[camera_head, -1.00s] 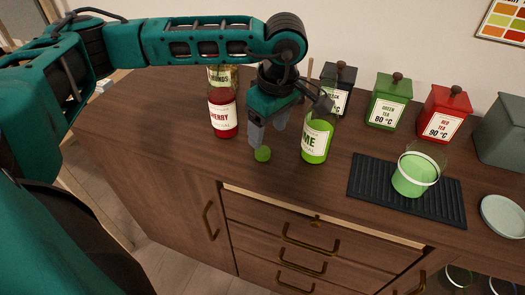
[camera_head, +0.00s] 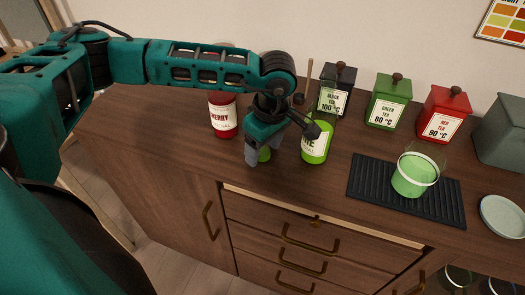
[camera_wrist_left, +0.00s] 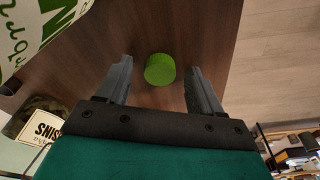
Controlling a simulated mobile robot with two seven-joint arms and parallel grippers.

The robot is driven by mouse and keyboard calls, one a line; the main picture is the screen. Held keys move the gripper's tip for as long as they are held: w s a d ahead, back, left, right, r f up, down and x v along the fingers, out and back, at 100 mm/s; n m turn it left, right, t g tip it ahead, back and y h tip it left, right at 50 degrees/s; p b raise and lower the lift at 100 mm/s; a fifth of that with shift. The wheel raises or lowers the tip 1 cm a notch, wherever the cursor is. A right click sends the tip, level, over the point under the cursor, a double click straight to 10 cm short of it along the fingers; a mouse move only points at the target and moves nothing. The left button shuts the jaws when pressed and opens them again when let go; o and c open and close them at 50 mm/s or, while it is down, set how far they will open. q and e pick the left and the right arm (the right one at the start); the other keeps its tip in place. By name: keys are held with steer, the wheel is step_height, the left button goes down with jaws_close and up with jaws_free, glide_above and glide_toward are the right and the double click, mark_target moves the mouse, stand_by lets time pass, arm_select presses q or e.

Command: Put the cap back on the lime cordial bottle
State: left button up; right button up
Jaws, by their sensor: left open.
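The green cap (camera_head: 264,154) lies on the wooden counter to the left of the lime cordial bottle. The lime cordial bottle (camera_head: 316,150) stands upright, holds bright green liquid, and is partly covered by my left gripper. My left gripper (camera_head: 259,157) is open and low over the counter, pointing down around the cap's place. In the left wrist view the cap (camera_wrist_left: 160,69) shows between the two spread fingers (camera_wrist_left: 160,85), ahead of them, with clear space on both sides. Part of the bottle's label fills that view's upper left. My right gripper is not in view.
A red cherry bottle (camera_head: 223,118) stands left of the gripper, partly behind my arm. Black (camera_head: 334,89), green (camera_head: 387,103) and red (camera_head: 445,113) tea tins stand at the back. The counter's left front is clear.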

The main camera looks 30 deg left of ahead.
mark_target(264, 152)
arm_select(q)
steer(key=c, duration=1.1)
steer(key=shift+r, duration=0.1)
step_height(264, 152, up, 20)
steer(key=shift+f+p, duration=0.1)
steer(key=shift+p, duration=0.2)
